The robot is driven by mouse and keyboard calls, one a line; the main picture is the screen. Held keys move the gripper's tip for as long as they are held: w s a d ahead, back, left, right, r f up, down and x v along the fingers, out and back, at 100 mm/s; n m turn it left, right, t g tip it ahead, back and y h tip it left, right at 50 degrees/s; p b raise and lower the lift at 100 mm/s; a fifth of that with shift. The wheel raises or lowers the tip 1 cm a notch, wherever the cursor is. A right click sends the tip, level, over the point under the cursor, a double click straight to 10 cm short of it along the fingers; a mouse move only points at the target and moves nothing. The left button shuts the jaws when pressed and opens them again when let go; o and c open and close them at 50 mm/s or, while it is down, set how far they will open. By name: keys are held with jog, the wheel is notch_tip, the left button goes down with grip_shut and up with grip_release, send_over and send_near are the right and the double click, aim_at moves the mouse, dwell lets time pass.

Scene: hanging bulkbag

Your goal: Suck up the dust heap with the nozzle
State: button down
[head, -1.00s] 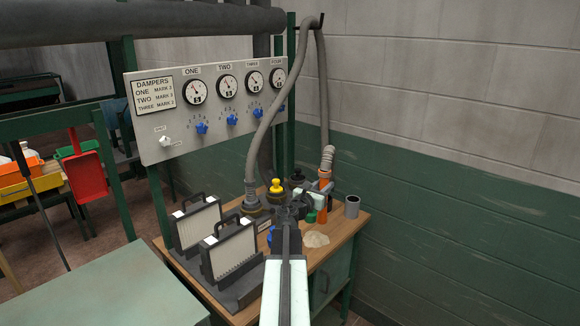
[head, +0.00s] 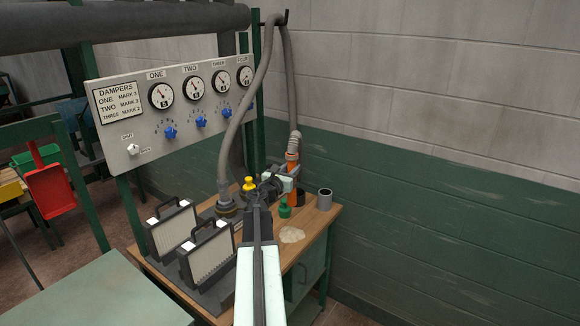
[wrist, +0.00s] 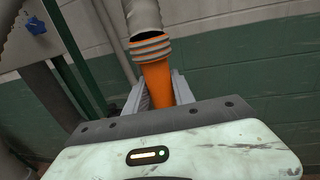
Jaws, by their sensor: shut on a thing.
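The nozzle (wrist: 157,84) is an orange tube with a ribbed collar, joined to a grey hose (wrist: 143,18). In the wrist view my gripper (wrist: 162,90) is shut on it, one jaw on each side. In the head view the nozzle (head: 293,168) stands roughly upright at the end of my arm, and its lower end is partly hidden by my gripper (head: 288,176). The dust heap (head: 291,234) is a pale, low pile on the wooden bench, in front of the nozzle and a little below it in the picture.
A green bottle (head: 284,208) stands behind the heap, and a grey cup (head: 325,199) stands at the bench's back right. Two filter panels (head: 205,256) stand on the left of the wooden bench (head: 312,225). The hose loops over a hook above. A damper panel (head: 130,156) is behind.

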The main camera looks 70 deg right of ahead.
aim_at(289, 198)
notch_tip(289, 198, down, 12)
jog(key=b, duration=1.1)
jog(key=shift+f+b, duration=0.1)
jog(key=shift+b, duration=0.3)
